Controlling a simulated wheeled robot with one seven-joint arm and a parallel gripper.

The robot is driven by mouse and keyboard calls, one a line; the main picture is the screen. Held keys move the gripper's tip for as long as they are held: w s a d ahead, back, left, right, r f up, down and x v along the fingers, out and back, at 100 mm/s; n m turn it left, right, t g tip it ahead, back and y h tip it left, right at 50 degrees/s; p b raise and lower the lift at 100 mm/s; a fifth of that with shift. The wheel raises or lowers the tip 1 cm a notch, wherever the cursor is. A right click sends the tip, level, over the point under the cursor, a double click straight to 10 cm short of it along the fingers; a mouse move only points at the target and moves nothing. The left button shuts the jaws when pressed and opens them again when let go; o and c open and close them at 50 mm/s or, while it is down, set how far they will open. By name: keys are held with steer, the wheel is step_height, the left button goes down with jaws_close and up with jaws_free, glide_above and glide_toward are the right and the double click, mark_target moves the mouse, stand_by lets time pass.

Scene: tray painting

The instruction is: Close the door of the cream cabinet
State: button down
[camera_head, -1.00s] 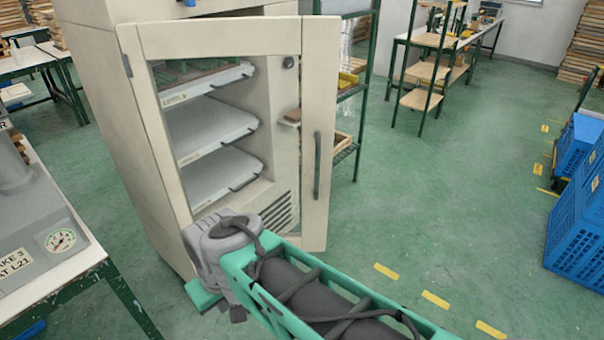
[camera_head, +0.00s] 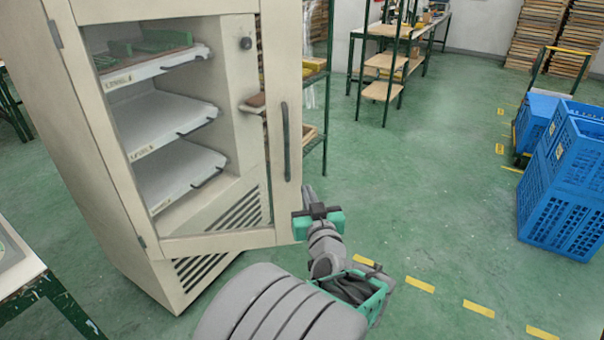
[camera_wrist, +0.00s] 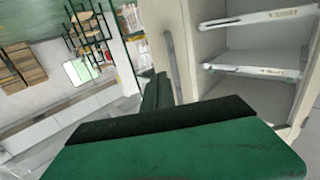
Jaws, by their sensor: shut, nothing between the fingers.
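The cream cabinet (camera_head: 100,150) stands at the left, and its interior shows through the window of its framed door (camera_head: 277,60). The door is hinged on the left and stands ajar, with its right stile out past the cabinet's side. A dark vertical handle (camera_head: 285,140) is on that stile; it also shows in the wrist view (camera_wrist: 173,65). My gripper (camera_head: 308,193) is shut and empty, just right of the door's lower right corner and below the handle. In the wrist view its green fingers (camera_wrist: 160,88) are near the door edge; contact cannot be told.
Labelled white trays (camera_head: 165,120) sit inside the cabinet. A green-framed rack (camera_head: 315,110) stands behind the door. Blue crates (camera_head: 570,185) stand at the right. A table corner (camera_head: 25,265) is at the lower left. The green floor between cabinet and crates is clear.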

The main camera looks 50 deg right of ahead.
mark_target(300, 157)
steer(key=shift+h, duration=0.3)
steer(key=x, duration=0.4)
steer(key=p+x, duration=0.1)
steer(key=x, duration=0.4)
steer(key=p+x, duration=0.1)
steer(key=x, duration=0.3)
steer(key=shift+d, duration=0.6)
